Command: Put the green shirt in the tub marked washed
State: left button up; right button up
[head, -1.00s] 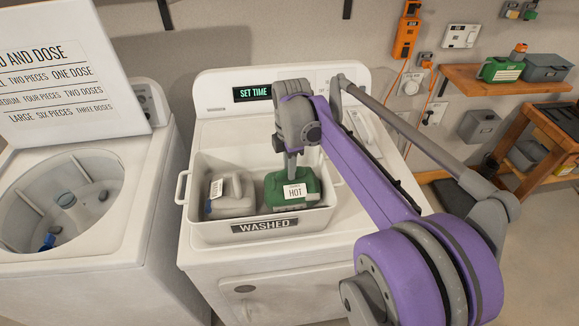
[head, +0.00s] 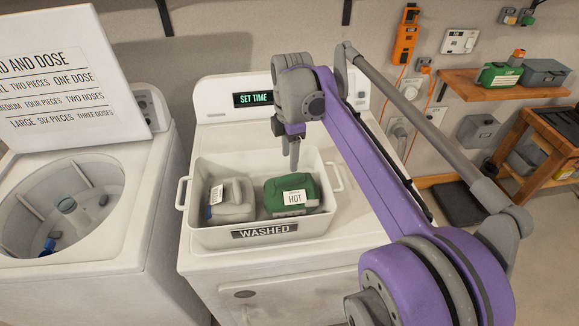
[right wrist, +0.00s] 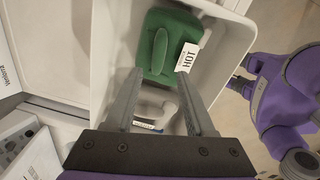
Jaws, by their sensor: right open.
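The green shirt (head: 280,187) is a folded bundle with a white tag reading HOT. It lies in the right half of the white tub (head: 203,237), whose front label reads WASHED. The tub stands on top of a white machine. My right gripper (head: 291,158) is above the shirt, pointing down, open and empty. In the right wrist view the green shirt (right wrist: 166,52) lies in the tub (right wrist: 103,40), beyond the parted fingers (right wrist: 160,85) and apart from them. My left gripper is not in view.
A grey bundle (head: 232,211) with a white tag lies beside the shirt in the tub. An open top-loading washer (head: 125,225) stands at the left, with small items in its drum. A wooden shelf (head: 470,88) with a green item and a grey box is at the right.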

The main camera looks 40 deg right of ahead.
notch_tip(320, 180, up, 5)
jog(key=shift+s, duration=0.1)
